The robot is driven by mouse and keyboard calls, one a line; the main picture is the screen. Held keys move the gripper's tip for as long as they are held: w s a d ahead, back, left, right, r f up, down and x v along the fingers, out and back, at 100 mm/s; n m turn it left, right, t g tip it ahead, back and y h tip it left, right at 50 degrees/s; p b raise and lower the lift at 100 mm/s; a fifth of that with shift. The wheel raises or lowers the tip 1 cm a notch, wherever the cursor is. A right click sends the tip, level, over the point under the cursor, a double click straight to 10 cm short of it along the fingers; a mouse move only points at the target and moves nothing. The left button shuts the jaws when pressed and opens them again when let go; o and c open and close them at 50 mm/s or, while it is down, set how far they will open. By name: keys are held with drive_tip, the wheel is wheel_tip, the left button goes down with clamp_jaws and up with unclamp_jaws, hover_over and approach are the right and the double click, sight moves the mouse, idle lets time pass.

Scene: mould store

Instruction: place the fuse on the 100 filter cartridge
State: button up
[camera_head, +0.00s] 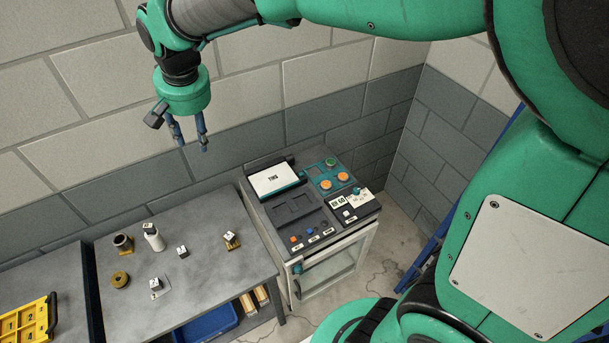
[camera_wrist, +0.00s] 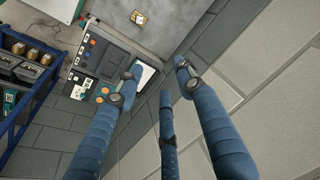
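My gripper (camera_head: 190,142) hangs in the air near the back wall, above and beyond the grey bench. In the wrist view its blue fingers (camera_wrist: 158,80) are spread with nothing between them. On the bench stand a white cylinder (camera_head: 154,240) with a labelled top, a dark cylinder (camera_head: 123,243) on a tan base and a brass ring (camera_head: 120,279). Small labelled grey pieces (camera_head: 183,252) (camera_head: 156,286) and a brass-coloured labelled block (camera_head: 231,240) lie there too; the block also shows in the wrist view (camera_wrist: 138,18). The labels are too small to read, so I cannot tell which is the fuse or the 100 filter cartridge.
A control cabinet (camera_head: 292,208) with orange knobs stands right of the bench (camera_head: 190,300). A blue bin (camera_head: 208,322) sits under the bench. A yellow numbered tray (camera_head: 28,322) is at the left. A blue rack (camera_wrist: 35,95) shows in the wrist view.

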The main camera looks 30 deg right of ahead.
drive_tip(key=s+d+r+n+t, duration=0.1)
drive_tip(key=s+d, duration=0.6)
drive_tip(key=s, duration=0.6)
drive_tip(key=s+d+r+n+t, duration=0.1)
drive_tip(key=s+d, duration=0.6)
drive_tip(key=s, duration=0.7)
drive_tip(key=shift+d+r+t+h, duration=0.35)
drive_tip(key=shift+d+t+h, duration=0.05)
wheel_tip(320, 180, down, 16)
drive_tip(key=b, duration=1.6)
drive_tip(key=shift+r, duration=0.15)
